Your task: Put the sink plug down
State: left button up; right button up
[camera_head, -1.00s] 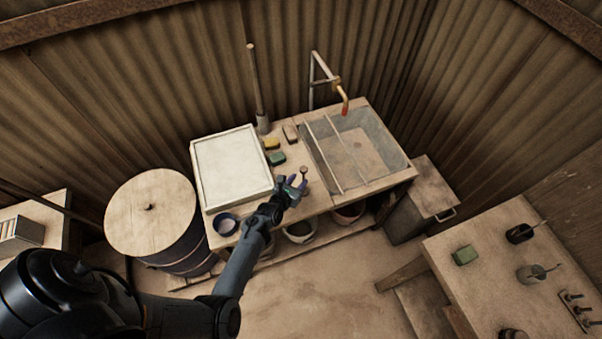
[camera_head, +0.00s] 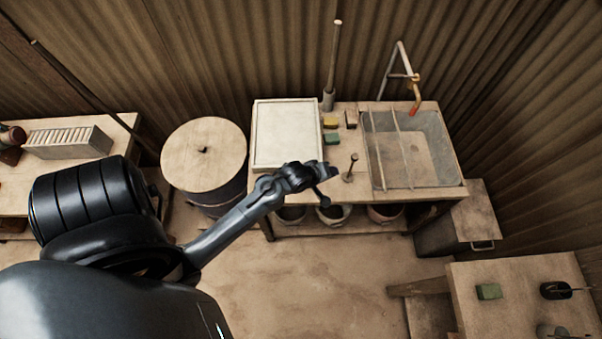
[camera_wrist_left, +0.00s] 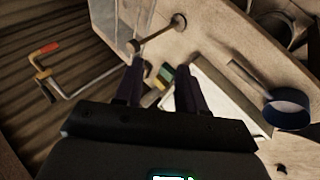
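The sink plug (camera_head: 350,168), a dark base with a thin upright stem and a knob, stands on the wooden counter just left of the sink (camera_head: 438,150). It also shows in the left wrist view (camera_wrist_left: 158,40), beyond the fingertips and apart from them. My left gripper (camera_head: 328,186) is to the left of the plug, over the counter's front part. In the left wrist view its two dark fingers (camera_wrist_left: 160,64) are spread with nothing held between them. My right gripper is in neither current view.
A white-topped tray (camera_head: 287,135) lies left of the plug. A yellow block (camera_head: 330,122), a green block (camera_head: 332,139) and a brown block (camera_head: 351,119) sit behind it. A tap (camera_head: 413,92) rises behind the sink.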

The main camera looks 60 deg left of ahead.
pick_arm(q)
jog(key=s+d+r+m+g, duration=0.2)
jog(key=s+d+r+m, duration=0.3)
jog(key=s+m, duration=0.3)
jog(key=s+d+r+m+g+h, duration=0.1)
jog(key=s+d+r+m+g, duration=0.1)
jog(key=s+d+r+m, duration=0.3)
jog(key=s+d+m, duration=0.1)
jog(key=s+m, duration=0.2)
jog(key=m, duration=0.1)
jog(key=shift+s+d+g, duration=0.3)
jog(key=shift+s+g, duration=0.05)
jog(key=shift+g, duration=0.05)
notch_tip(320, 180, up, 10)
jog(key=p, duration=0.9)
jog(key=shift+f, duration=0.25)
jog(key=shift+f, duration=0.15)
